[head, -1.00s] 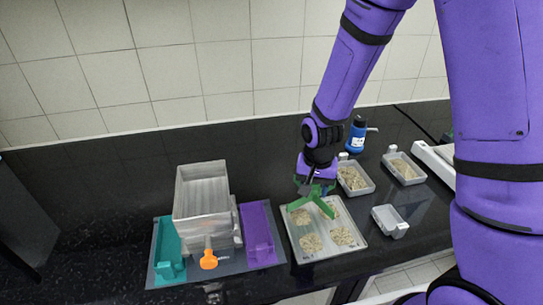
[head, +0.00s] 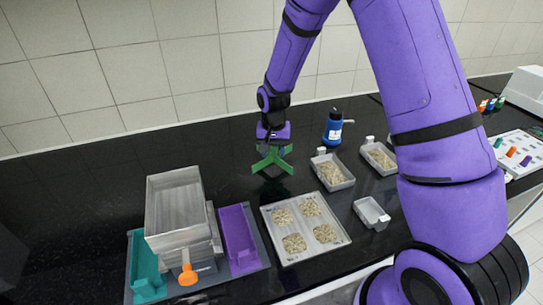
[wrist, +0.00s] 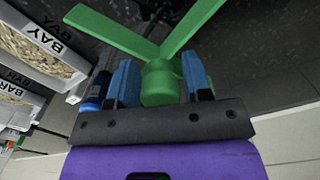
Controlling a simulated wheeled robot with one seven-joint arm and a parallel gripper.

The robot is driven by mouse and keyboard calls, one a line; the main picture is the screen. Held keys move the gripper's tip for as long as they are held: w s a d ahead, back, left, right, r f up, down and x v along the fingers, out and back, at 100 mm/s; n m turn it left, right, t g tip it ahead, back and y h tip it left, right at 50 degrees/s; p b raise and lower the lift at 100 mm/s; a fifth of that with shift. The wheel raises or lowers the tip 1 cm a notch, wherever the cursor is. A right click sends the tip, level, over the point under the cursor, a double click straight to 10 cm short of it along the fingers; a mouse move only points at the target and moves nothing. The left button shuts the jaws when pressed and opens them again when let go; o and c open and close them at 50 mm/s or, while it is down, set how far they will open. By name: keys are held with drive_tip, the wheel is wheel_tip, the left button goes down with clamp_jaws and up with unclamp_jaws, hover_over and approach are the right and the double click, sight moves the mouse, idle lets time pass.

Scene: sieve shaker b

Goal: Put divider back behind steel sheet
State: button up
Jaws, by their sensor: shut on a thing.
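The green cross-shaped divider (head: 272,163) is in my gripper (head: 272,150), held by its hub, with its vanes spreading away from the fingers. In the wrist view the blue fingers close on both sides of the divider's green hub (wrist: 159,82). The steel sheet (head: 305,228) lies flat on the dark counter, with four-part portions of grain on it in separate piles. My gripper and the divider are behind the sheet, past its far left edge, over bare counter. I cannot tell for sure whether the divider touches the counter.
A sieve shaker (head: 178,220) with an orange handle stands left of the sheet, between a teal tray (head: 146,268) and a purple tray (head: 238,238). Grain tubs (head: 333,171), an empty tub (head: 371,212) and a blue bottle (head: 334,128) are to the right. Counter behind the shaker is clear.

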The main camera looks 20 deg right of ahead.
drive_tip(key=shift+w+f, duration=0.1)
drive_tip(key=shift+w, duration=0.8)
drive_tip(key=shift+f, duration=1.75)
drive_tip(key=shift+f, duration=0.15)
drive_tip(key=o, duration=1.1)
